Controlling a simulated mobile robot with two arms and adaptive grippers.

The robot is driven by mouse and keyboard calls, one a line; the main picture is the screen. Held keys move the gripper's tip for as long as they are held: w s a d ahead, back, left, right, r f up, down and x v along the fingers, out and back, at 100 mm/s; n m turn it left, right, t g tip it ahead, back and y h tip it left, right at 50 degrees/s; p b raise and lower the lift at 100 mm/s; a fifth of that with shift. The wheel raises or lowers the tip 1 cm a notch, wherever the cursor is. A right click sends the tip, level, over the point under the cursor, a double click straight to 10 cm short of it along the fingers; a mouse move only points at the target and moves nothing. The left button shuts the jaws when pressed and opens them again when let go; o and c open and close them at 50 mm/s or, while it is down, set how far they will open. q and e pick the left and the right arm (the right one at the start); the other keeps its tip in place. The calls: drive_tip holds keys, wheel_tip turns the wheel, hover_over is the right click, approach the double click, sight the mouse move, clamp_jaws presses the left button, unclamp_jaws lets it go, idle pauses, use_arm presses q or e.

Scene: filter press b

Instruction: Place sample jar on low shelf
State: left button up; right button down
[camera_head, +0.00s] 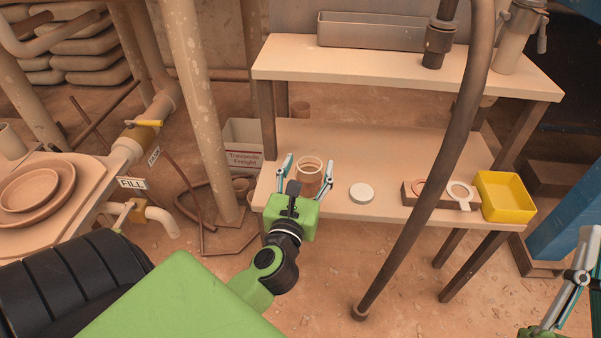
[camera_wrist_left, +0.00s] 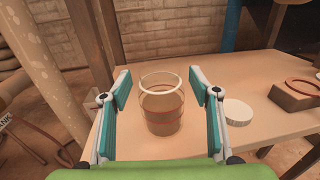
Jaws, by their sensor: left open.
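The sample jar (camera_head: 309,177) is an open clear jar with brown contents and a pale rim. It stands upright on the low shelf (camera_head: 375,205), near its left front edge. My left gripper (camera_head: 307,170) is open, with one finger on each side of the jar. In the left wrist view the jar (camera_wrist_left: 161,105) stands between the spread pads, with a gap on both sides. A white round lid (camera_head: 362,193) lies on the shelf to the right of the jar. Part of my right gripper (camera_head: 571,285) shows at the right edge; its fingertips are hard to make out.
An upper shelf (camera_head: 400,72) overhangs the back. A white carton (camera_head: 243,143) stands at left.

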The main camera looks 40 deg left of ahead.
use_arm(q)
drive_tip(key=v, duration=0.9)
drive_tip(key=d+r+m+t+h, duration=0.1)
drive_tip(key=d+r+m+t, duration=0.25)
drive_tip(key=r+m, duration=0.55)
drive_tip(key=d+r+m+t+h, duration=0.1)
drive_tip(key=d+r+m+t, duration=0.25)
drive_tip(key=r+m, duration=0.5)
drive_tip(key=d+r+m+t+h, duration=0.1)
drive_tip(key=d+m+h, duration=0.2)
drive_tip(key=m, duration=0.5)
drive_tip(key=s+d+r+m+h, duration=0.1)
drive_tip(key=d+r+m+h, duration=0.1)
drive_tip(key=m+h, duration=0.3)
drive_tip(key=d+r+m+t+h, duration=0.1)
drive_tip(key=d+m+h, duration=0.3)
drive_tip(key=m, duration=0.9)
drive_tip(key=shift+s+d+r+t+h+b, duration=0.25)
drive_tip(key=shift+r+t+h+b, duration=0.1)
drive_tip(key=shift+h+b, duration=0.1)
use_arm(e)
drive_tip(key=shift+t+y, duration=0.5)
drive_tip(key=shift+t, duration=0.4)
drive_tip(key=shift+s+d+r, duration=0.15)
drive_tip(key=shift+s+r, duration=0.55)
drive_tip(key=shift+r, duration=0.05)
drive_tip(key=shift+s+d+r, duration=0.1)
drive_tip(key=shift+s+r, duration=0.6)
